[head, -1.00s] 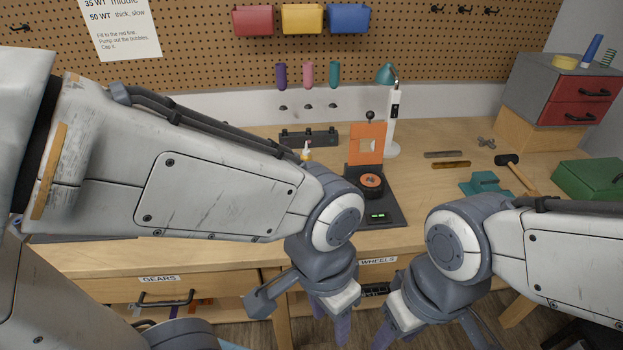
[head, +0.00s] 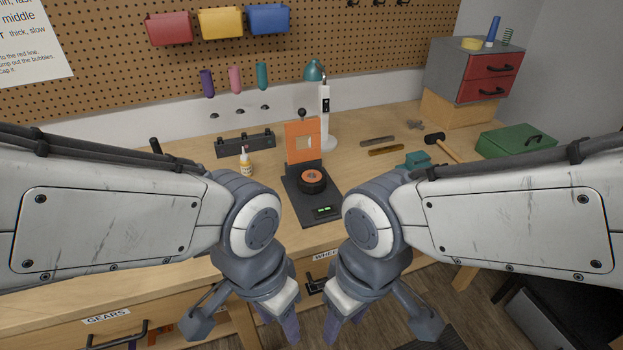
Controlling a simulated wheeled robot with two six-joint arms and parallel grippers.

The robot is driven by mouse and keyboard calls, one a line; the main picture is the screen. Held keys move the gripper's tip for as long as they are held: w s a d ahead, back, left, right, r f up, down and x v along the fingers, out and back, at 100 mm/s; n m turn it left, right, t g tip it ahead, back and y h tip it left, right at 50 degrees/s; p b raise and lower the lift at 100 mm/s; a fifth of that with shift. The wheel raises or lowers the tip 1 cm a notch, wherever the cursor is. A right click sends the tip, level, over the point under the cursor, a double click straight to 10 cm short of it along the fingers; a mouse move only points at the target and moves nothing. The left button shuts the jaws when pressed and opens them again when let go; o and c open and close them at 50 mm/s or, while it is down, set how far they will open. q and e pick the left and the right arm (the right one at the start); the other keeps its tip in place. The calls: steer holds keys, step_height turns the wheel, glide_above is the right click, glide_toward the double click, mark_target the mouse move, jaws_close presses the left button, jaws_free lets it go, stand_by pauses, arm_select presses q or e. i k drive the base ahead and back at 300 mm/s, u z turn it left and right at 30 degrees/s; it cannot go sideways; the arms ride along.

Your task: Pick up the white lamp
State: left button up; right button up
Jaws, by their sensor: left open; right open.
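The white lamp (head: 325,116) stands upright at the back of the workbench, near the pegboard wall. It has a white post, a round white base and a teal shade tipped to the left. My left gripper (head: 285,325) and my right gripper (head: 335,325) point down in front of the bench's front edge, side by side. Both are open and empty, well apart from the lamp. Their fingertips are partly cut off by the bottom of the view.
A black stand with an orange plate (head: 302,142) and a wheel (head: 313,180) is between my grippers and the lamp. A small bottle (head: 246,164) and a black rack (head: 245,145) are left of it. A hammer (head: 436,141), metal bars (head: 386,150) and a green box (head: 515,141) are to the right.

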mark_target(314, 71)
steer(key=z, duration=1.45)
steer(key=i, duration=1.55)
steer(key=u, duration=2.65)
